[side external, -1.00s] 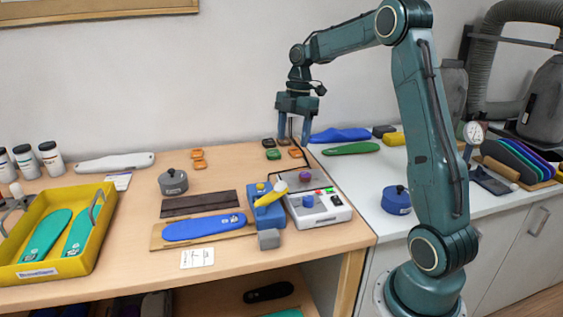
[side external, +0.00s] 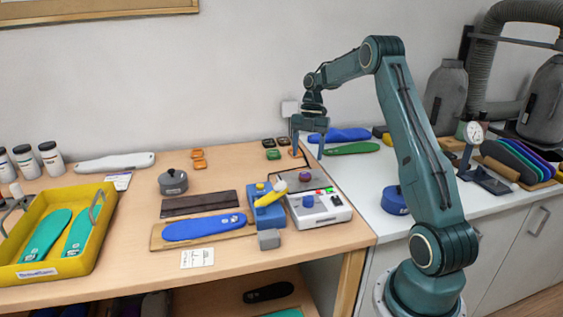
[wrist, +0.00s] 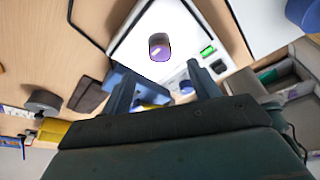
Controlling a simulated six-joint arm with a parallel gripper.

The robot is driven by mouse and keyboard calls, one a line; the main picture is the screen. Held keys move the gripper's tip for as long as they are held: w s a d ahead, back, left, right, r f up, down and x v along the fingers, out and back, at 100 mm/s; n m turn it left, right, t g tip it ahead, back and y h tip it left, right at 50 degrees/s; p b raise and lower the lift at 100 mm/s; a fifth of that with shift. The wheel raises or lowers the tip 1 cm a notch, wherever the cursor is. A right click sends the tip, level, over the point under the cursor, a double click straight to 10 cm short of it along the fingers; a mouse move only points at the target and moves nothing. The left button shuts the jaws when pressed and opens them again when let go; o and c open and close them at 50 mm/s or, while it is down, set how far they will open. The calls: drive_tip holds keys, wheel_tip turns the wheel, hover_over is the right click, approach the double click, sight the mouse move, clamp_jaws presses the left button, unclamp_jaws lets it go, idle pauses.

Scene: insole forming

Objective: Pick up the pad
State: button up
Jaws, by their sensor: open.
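A small dark pad with a purple side (side external: 305,177) lies on top of the white device (side external: 333,213). In the wrist view the pad (wrist: 159,47) sits on the device's white top (wrist: 140,60), just beyond my fingertips. My gripper (side external: 308,154) is open and empty, above and behind the device, with its fingers pointing down. In the wrist view my gripper (wrist: 158,78) shows its two fingers wide apart, and the pad is not between them.
A blue holder (side external: 263,207) with a yellow part stands left of the device. Several small orange, green and black pads (side external: 271,155) lie behind. A blue insole (side external: 205,227) lies on a board in front, and a yellow bin (side external: 85,258) stands at left.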

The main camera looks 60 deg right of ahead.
sight(305, 174)
drive_tip(key=shift+f, duration=0.15)
drive_tip(key=shift+x, duration=3.1)
drive_tip(key=c, duration=1.1)
drive_tip(key=shift+c, duration=0.2)
drive_tip(key=shift+r, duration=5.1)
